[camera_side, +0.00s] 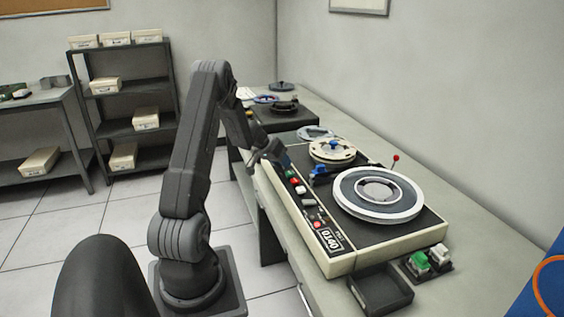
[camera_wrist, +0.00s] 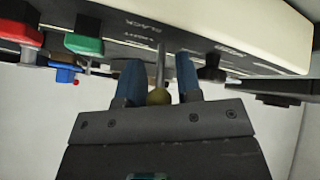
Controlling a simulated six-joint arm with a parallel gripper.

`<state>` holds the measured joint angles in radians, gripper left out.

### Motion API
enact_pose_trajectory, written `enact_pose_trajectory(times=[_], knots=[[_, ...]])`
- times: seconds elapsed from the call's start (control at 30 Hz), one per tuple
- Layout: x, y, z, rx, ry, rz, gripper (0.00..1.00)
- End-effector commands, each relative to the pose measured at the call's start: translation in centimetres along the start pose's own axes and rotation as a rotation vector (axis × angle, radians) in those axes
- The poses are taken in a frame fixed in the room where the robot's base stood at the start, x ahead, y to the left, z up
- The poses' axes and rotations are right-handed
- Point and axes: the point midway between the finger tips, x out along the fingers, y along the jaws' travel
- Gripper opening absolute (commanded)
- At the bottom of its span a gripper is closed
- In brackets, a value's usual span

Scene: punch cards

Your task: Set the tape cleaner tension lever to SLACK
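The tape cleaner tension lever shows in the wrist view as a thin metal shaft (camera_wrist: 160,62) with a dull yellow knob (camera_wrist: 159,97). My gripper (camera_wrist: 160,70) has its two blue fingers on either side of the lever, with a visible gap around the shaft. It appears open. The panel beside the lever carries small print, seemingly SLACK (camera_wrist: 143,22) and a second word; I cannot tell which mark the lever points at. In the side view my gripper (camera_side: 281,157) is at the left edge of the tape deck (camera_side: 392,237), hiding the lever.
Red (camera_wrist: 18,32) and green (camera_wrist: 84,44) buttons and a dark knob (camera_wrist: 211,69) flank the lever. A black tray (camera_side: 381,292) and a button box (camera_side: 428,264) stand in front.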

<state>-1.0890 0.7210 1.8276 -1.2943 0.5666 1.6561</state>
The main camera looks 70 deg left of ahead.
Motion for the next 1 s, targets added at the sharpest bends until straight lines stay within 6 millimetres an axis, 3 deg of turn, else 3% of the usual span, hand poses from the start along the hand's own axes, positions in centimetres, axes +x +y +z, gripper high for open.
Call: enact_pose_trajectory(times=[0.17,0.53,1.0], knots=[[0.02,0.05,-0.03,0.001,0.000,0.001,0.47],[0.05,0.13,-0.16,0.005,-0.017,-0.010,0.47],[0.41,0.48,-0.74,0.021,-0.169,-0.100,0.47]])
